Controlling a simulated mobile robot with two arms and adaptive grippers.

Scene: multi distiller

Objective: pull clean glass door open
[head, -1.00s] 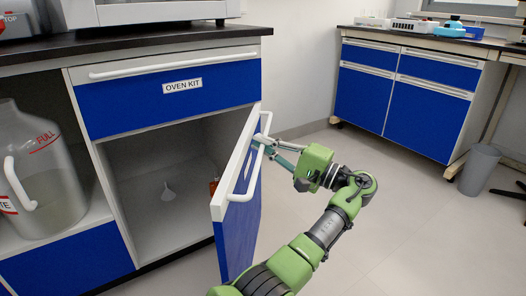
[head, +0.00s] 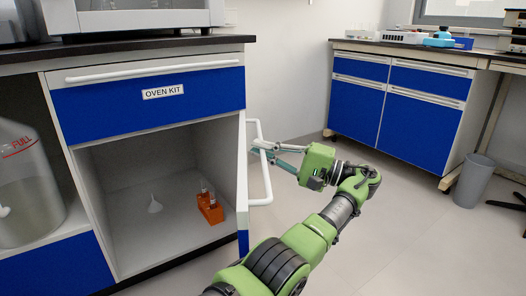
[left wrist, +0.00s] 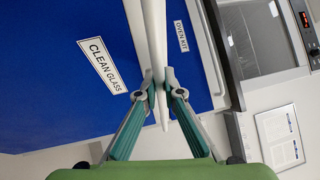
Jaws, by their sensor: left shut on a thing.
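The clean glass door (head: 242,190) stands swung well open and shows nearly edge-on in the head view, at the right side of its cabinet. In the left wrist view its blue face carries a "CLEAN GLASS" label (left wrist: 103,65). Its white bar handle (head: 267,182) sticks out to the right. My left gripper (head: 258,147) is shut on this handle near its upper end. In the left wrist view the teal-backed fingers (left wrist: 161,80) close on both sides of the white bar (left wrist: 156,35). My right gripper is not in view.
Above is the shut "OVEN KIT" drawer (head: 150,95). A large jug (head: 28,185) stands left. A grey bin (head: 474,181) stands right. The floor between (head: 400,235) is clear.

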